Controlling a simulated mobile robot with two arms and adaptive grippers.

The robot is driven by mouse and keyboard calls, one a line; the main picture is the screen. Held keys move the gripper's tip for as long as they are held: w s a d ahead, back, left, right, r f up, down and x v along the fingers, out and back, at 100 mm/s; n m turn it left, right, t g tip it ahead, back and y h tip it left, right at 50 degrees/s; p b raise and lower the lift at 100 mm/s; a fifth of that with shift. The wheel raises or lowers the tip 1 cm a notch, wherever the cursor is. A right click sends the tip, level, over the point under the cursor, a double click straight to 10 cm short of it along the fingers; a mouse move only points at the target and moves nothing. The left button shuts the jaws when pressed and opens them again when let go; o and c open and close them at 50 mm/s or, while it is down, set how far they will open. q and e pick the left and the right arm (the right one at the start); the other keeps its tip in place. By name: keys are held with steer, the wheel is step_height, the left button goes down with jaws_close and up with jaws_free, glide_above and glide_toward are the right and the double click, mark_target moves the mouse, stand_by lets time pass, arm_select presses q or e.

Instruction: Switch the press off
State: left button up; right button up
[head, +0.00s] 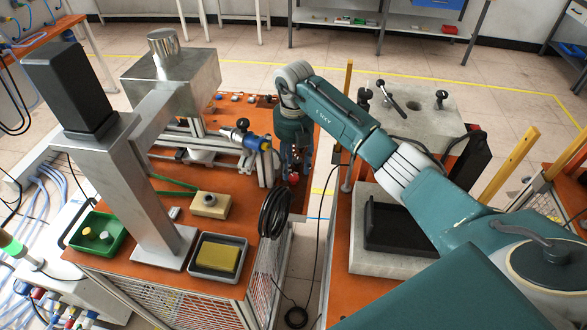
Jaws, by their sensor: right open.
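The press appears to be the grey metal machine (150,190) on the orange table at left, with a square column, a black box on top and a metal block behind. My right arm reaches in from the right, and its gripper (295,160) points down at the table's right edge, beside the press frame. Its jaws are open and small in view. A small red part (293,178), perhaps a switch button, shows just below the fingertips. I cannot tell whether they touch. My left gripper is not in view.
A green bin (72,246), a grey tray with a yellow block (214,258) and a beige box (210,205) sit on the left table. A coiled black cable (274,212) hangs at its right edge. A narrow floor gap separates it from the right table (345,290).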

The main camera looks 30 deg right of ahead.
mark_target(294, 177)
step_height(294, 177, down, 3)
steer(key=shift+w+r+p, duration=0.15)
steer(key=shift+r+p, duration=0.05)
steer(key=shift+p, duration=0.1)
steer(key=shift+f, duration=0.65)
jaws_close()
